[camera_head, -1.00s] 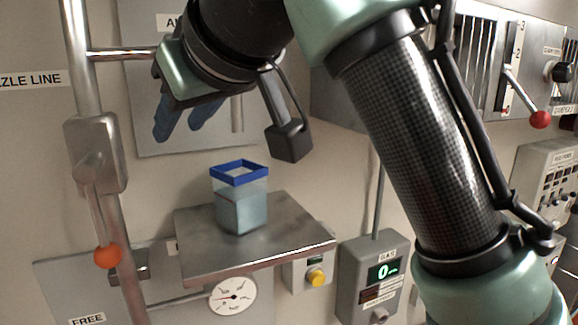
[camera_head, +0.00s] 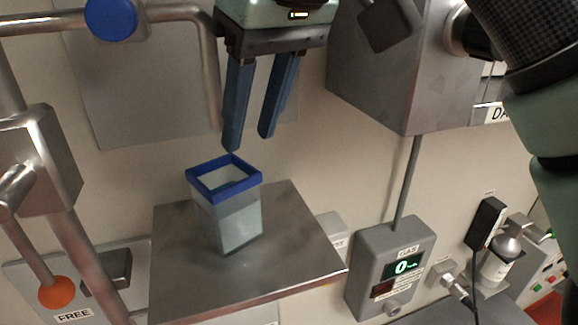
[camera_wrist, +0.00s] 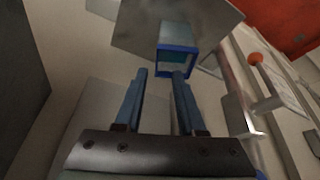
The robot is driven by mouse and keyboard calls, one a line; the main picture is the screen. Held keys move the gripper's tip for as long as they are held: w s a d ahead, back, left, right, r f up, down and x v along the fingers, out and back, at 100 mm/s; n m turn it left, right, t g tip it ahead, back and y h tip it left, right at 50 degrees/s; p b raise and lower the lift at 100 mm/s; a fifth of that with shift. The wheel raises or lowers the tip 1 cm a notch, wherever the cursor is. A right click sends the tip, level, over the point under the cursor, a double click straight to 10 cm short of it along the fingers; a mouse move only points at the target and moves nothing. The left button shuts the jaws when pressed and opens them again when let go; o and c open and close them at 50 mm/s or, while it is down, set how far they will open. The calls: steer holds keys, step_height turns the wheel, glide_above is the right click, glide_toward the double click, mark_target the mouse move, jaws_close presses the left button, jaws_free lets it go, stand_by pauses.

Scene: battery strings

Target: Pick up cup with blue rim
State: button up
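The cup with the blue rim (camera_head: 237,222) stands upright on a metal shelf (camera_head: 290,225). Its body is clear with a pale bluish lower part. In the wrist view the cup's blue rim (camera_wrist: 178,49) lies just beyond the fingertips. My gripper (camera_head: 250,143) has two blue fingers, points downward and hangs just above the cup, slightly to its right. The fingers are apart with nothing between them. The wrist view also shows my gripper (camera_wrist: 160,73) open, with the cup ahead and a little right of centre.
A metal pipe with a lever and orange knob (camera_head: 57,293) stands left of the shelf. A grey gas meter box (camera_head: 391,268) is right of the shelf. A metal box (camera_head: 405,75) juts from the wall at upper right. The shelf around the cup is clear.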

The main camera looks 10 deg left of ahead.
mark_target(245, 163)
steer(key=b+x, duration=0.1)
steer(key=x, duration=0.1)
steer(key=shift+w+f, duration=0.3)
steer(key=shift+f, duration=0.1)
steer(key=b+x, duration=0.4)
steer(key=shift+w+a+f, duration=0.1)
steer(key=shift+w+f, duration=0.1)
steer(key=shift+w, duration=0.05)
steer(key=shift+s+r, duration=0.15)
steer(key=shift+s, duration=0.1)
steer(key=shift+c, duration=0.5)
steer(key=shift+w, duration=0.1)
jaws_close()
